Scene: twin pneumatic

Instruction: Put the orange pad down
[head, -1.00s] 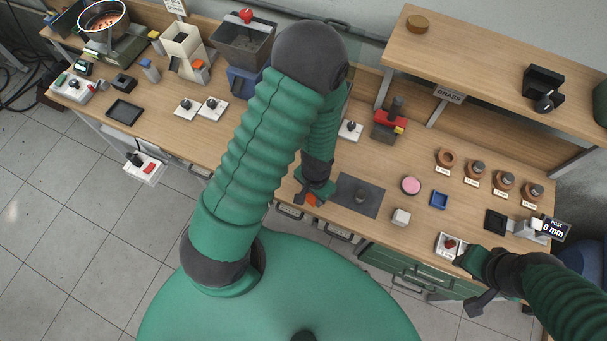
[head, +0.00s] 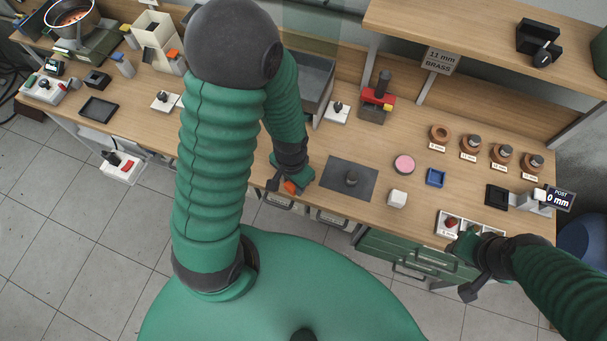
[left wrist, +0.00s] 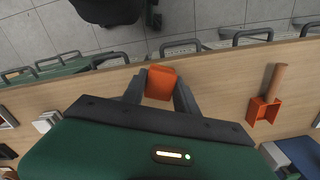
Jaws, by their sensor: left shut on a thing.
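The orange pad (head: 290,187) is a small block between the fingertips of my left gripper (head: 283,185), near the front edge of the bench, left of the grey mat. In the left wrist view the orange pad (left wrist: 161,83) sits between the two dark fingers of my left gripper (left wrist: 160,88), which is shut on it. The bench's front edge passes behind it; I cannot tell whether it touches the wood. My right gripper (head: 462,246) is at the front edge of a white tray at the right; its fingers are too hidden to read.
The grey mat (head: 333,183) bears a dark knob. The white tray (head: 484,219) lies by my right gripper. An orange scoop (left wrist: 262,111) with a wooden handle lies on the bench.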

